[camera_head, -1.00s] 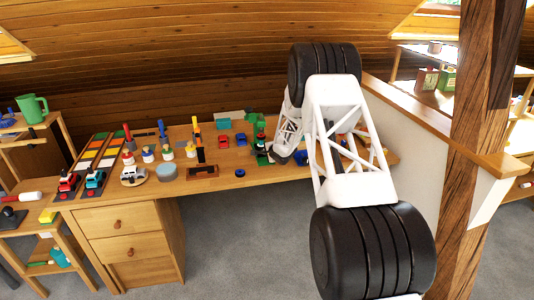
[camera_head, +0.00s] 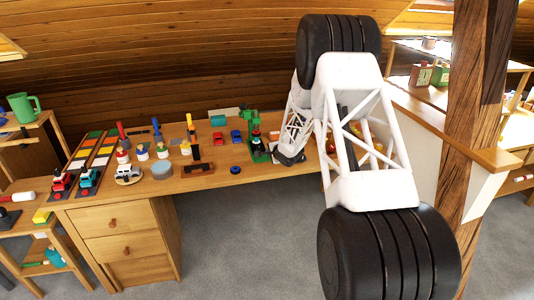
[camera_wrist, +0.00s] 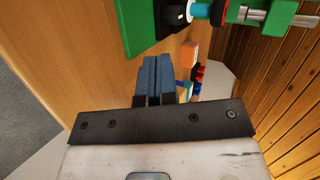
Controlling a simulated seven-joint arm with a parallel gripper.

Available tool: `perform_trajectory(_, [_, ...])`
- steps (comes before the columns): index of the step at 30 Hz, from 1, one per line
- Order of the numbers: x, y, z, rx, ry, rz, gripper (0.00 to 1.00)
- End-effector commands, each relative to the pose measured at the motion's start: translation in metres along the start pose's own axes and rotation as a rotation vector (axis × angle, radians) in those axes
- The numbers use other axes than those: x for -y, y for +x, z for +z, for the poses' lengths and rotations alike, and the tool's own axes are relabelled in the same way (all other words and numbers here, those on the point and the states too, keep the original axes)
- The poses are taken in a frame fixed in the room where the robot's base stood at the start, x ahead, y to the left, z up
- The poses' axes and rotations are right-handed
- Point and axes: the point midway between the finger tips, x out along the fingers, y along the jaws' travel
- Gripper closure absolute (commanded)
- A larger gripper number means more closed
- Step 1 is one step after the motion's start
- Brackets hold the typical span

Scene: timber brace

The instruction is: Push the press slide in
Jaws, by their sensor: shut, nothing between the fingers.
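I cannot tell which part is the slide. My gripper (camera_wrist: 154,78) is shut and empty, its blue-grey fingers together over the desk. The fingertips are close to the green base, with no clear contact.
The wooden desk (camera_head: 225,180) holds toy cars, colour strips (camera_head: 85,150) and several pegged pieces to the left. A blue round piece (camera_head: 235,170) lies near the front edge. A timber post (camera_head: 470,130) and a half wall stand right of my arm.

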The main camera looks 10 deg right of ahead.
Motion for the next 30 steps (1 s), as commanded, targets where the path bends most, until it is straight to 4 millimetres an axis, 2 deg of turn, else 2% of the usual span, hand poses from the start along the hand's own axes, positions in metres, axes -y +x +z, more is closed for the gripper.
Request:
perform_trajectory(6, [0.0,-0.027,0.0,0.001,0.0,0.0,1.0])
perform_trajectory(12, [0.0,-0.044,0.0,0.001,-0.001,0.0,1.0])
perform_trajectory(18, [0.0,-0.051,0.0,0.001,0.0,0.0,1.0])
perform_trajectory(30, [0.0,-0.052,0.001,0.0,-0.002,0.001,1.0])
